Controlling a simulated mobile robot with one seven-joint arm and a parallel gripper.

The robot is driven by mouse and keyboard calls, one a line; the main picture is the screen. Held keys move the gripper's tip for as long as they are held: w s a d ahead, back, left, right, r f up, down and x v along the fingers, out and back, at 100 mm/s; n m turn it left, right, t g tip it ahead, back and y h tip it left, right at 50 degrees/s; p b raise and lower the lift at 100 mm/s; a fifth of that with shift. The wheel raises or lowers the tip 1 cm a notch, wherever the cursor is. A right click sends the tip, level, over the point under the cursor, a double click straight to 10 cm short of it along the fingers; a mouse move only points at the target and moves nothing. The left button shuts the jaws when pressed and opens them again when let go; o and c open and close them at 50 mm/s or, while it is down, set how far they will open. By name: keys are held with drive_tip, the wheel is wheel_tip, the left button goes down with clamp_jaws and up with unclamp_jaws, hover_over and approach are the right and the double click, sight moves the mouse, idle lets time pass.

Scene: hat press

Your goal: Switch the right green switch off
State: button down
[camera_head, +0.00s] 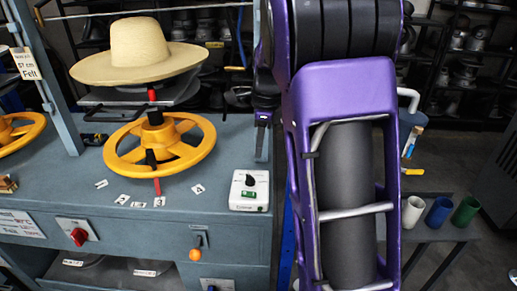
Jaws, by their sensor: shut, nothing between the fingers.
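A small green switch (249,194) sits on the front of a white control box (249,203), below a black knob (250,180). The box stands on the right part of the blue-grey machine top. The switch is too small to tell its position. I make out no second green switch. My purple arm fills the middle right. The dark end beside it, by the machine's right post, looks like my gripper (263,118). It is shut and empty, above and behind the box and apart from it. Part of it is hidden by my arm.
A straw hat (138,52) sits above a yellow handwheel (160,147) on the machine top (225,143). White, blue and green cups (438,212) stand at right.

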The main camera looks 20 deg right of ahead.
sight(245, 193)
drive_tip(key=shift+f, duration=0.1)
drive_tip(key=b, duration=0.1)
drive_tip(key=a+b, duration=0.1)
drive_tip(key=b, duration=0.1)
drive_tip(key=shift+w+a+r, duration=0.15)
drive_tip(key=shift+w+r, duration=0.05)
drive_tip(key=shift+w, duration=0.15)
drive_tip(key=shift+f, duration=0.1)
drive_tip(key=f+b, duration=0.1)
drive_tip(key=f, duration=0.3)
drive_tip(key=a+f+b, duration=0.1)
drive_tip(key=f, duration=0.4)
drive_tip(key=a+f+b, duration=0.1)
drive_tip(key=f, duration=0.3)
drive_tip(key=shift+w+f, duration=0.35)
drive_tip(key=shift+w, duration=0.05)
